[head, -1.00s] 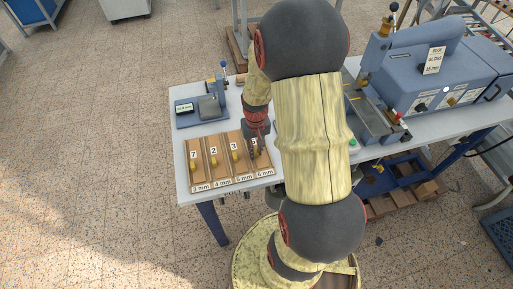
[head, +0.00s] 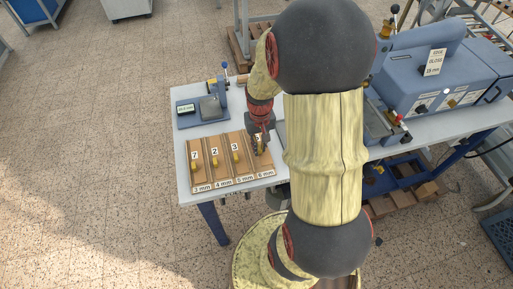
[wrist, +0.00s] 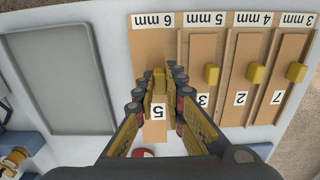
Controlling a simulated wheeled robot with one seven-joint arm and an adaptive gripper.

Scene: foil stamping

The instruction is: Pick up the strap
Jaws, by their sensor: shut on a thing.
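Flat tan straps lie side by side in a wooden rack (head: 221,185) on the white table, each with a yellow tab and a number card. My gripper (head: 259,146) is over the rack's rightmost lane, marked 6 mm. In the wrist view my gripper (wrist: 159,76) is shut on the yellow tab of the strap with card 5 (wrist: 155,134). This strap reaches past the rack's edge in that view, nearer the camera than the others. Whether it is fully clear of the lane I cannot tell. My fingers hide part of it.
Straps 7 (wrist: 283,75), 2 (wrist: 245,75) and 3 (wrist: 208,75) lie in their lanes beside my gripper. A grey tray (wrist: 55,70) is on the other side. A small blue device (head: 201,108) and a large blue machine (head: 440,78) stand on the table.

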